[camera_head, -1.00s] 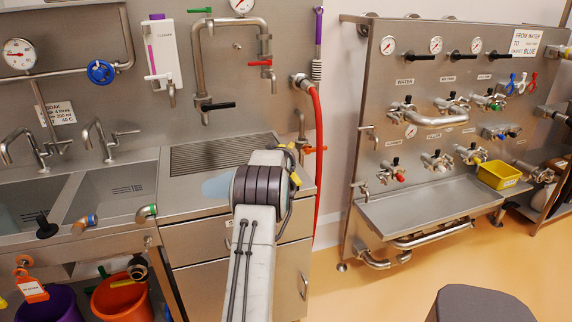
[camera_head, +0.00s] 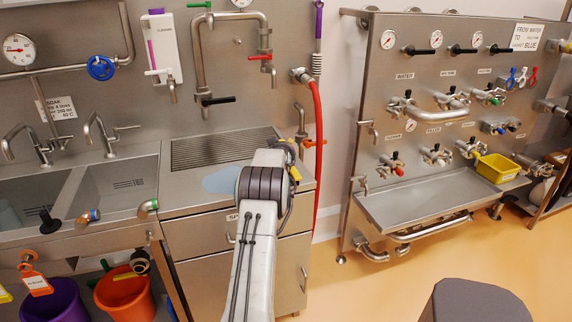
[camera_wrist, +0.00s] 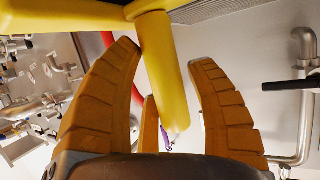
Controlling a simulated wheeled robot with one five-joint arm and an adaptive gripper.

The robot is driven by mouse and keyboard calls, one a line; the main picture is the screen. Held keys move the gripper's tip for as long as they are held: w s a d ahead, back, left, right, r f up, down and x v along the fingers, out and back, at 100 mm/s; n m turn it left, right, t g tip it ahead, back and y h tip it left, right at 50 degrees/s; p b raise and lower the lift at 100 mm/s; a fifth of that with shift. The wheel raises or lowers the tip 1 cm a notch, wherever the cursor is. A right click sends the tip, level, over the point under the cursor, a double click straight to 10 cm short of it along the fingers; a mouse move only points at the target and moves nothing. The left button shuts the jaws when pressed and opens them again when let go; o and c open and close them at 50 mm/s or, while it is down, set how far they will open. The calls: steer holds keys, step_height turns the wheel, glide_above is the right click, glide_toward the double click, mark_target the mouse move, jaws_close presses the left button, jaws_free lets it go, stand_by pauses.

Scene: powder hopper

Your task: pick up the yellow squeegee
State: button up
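The yellow squeegee (camera_wrist: 165,75) fills the upper part of the wrist view. Its thick handle runs down between my fingers, and a yellow bar crosses the top left. My gripper (camera_wrist: 170,60) has orange-brown ribbed fingers spread wide, one on each side of the handle, with visible gaps. Part of another finger or pad shows just left of the handle. In the head view my gripper and most or all of the squeegee are hidden behind my arm. A small yellow patch shows at the arm's right side there, and I cannot tell what it is.
A steel counter with a ribbed drainboard (camera_head: 222,148) lies beyond my arm, sinks (camera_head: 118,190) at left. A red hose (camera_head: 317,140) hangs right of it. A valve panel with a trough (camera_head: 430,205) and yellow bin (camera_head: 497,167) stands farther right. Open floor lies between.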

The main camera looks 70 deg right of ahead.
steer(key=shift+r, duration=0.1)
jaws_close()
steer(key=shift+r, duration=0.1)
stand_by(0.3)
